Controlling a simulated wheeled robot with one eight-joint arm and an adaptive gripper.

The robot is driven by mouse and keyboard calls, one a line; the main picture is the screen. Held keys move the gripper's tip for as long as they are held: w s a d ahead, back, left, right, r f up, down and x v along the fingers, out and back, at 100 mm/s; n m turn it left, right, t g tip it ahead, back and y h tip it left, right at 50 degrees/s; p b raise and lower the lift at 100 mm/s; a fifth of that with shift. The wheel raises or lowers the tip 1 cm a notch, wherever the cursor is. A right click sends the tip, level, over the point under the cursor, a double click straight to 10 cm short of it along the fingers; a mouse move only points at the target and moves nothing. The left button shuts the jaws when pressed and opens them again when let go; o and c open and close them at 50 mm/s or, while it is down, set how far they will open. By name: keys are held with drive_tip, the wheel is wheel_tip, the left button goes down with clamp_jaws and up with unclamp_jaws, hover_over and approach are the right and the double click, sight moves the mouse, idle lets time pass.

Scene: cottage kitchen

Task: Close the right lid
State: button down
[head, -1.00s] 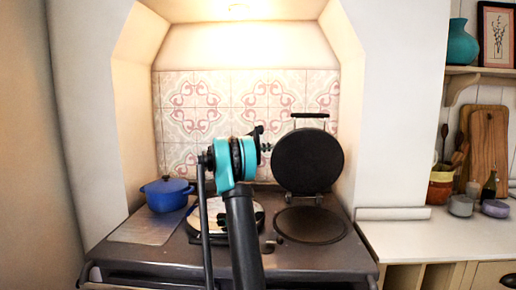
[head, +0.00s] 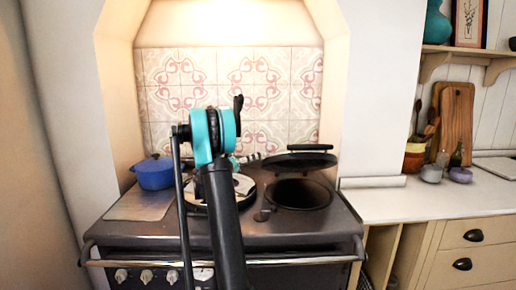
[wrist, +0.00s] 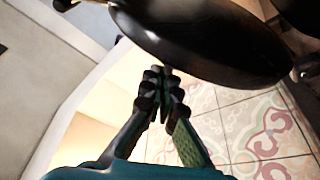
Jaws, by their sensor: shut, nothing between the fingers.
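The right lid (head: 296,162) is a dark round disc with a black bar handle (head: 310,148). In the head view it is tilted partway down above the round right hotplate (head: 300,195), with a gap between them. My gripper (head: 257,157) is at the left edge of the lid, largely hidden behind my arm. In the wrist view my gripper (wrist: 165,73) is shut and empty, its fingertips at the rim of the lid (wrist: 215,42). I cannot tell whether they touch it.
The left burner (head: 240,184) is partly hidden behind my arm. A blue pot (head: 154,172) stands at the stove's back left. A front rail (head: 120,262) runs along the stove. A counter (head: 420,202) with jars and cutting boards lies to the right.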

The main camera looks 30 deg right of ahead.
drive_tip(key=shift+s+a+f, duration=0.25)
drive_tip(key=shift+s+f, duration=0.2)
drive_tip(key=shift+f, duration=0.3)
drive_tip(key=shift+r, duration=0.1)
